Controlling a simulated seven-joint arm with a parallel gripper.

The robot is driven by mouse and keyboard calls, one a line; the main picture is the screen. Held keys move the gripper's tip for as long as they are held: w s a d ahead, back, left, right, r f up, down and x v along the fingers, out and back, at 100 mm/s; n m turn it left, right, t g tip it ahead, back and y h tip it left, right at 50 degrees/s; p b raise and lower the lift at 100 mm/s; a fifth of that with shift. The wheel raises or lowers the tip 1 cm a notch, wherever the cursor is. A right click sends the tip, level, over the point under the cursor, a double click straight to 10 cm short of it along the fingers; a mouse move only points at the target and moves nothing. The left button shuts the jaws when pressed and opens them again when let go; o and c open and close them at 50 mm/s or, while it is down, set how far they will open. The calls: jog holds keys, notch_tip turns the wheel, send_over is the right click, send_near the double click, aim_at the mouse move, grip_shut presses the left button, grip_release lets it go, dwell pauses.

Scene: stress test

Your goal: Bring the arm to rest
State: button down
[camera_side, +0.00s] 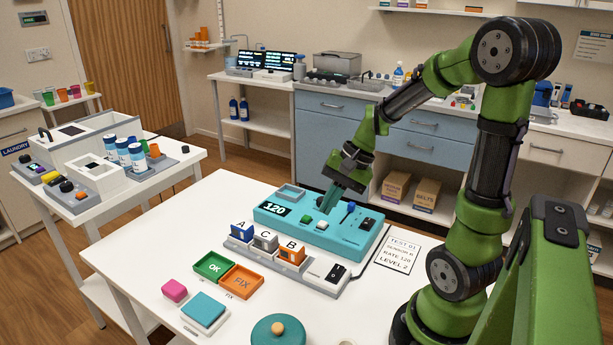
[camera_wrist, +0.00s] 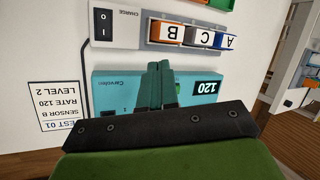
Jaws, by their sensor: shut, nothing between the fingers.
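My green arm reaches over the white table (camera_side: 150,235) from the right. My gripper (camera_side: 328,205) points down over the teal device (camera_side: 340,243), which has a display reading 120. Its teal fingers are shut together with nothing between them; they also show in the wrist view (camera_wrist: 159,68), in front of the device (camera_wrist: 110,84). I cannot tell whether the fingertips touch the device's top. The fingers hide part of the device in the wrist view.
A charging strip (camera_side: 320,282) holding blocks marked A, C and B stands in front of the device. Green OK (camera_side: 213,266) and orange FIX (camera_side: 241,281) trays, a pink block (camera_side: 174,290) and a round teal lidded pot (camera_side: 279,331) lie nearer. A printed card (camera_side: 397,255) lies right.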

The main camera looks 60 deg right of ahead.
jog(key=s+a+r+n+t, duration=0.1)
jog(key=s+a+r+n, duration=0.1)
jog(key=a+r+n, duration=0.3)
jog(key=s+a+r+n+t+h, duration=0.1)
jog(key=s+a+r+n+t, duration=0.1)
jog(key=a+r+n, duration=0.3)
jog(key=s+a, duration=0.1)
jog(key=a, duration=0.2)
jog(key=shift+a+h, duration=0.3)
jog(key=shift+a, duration=0.1)
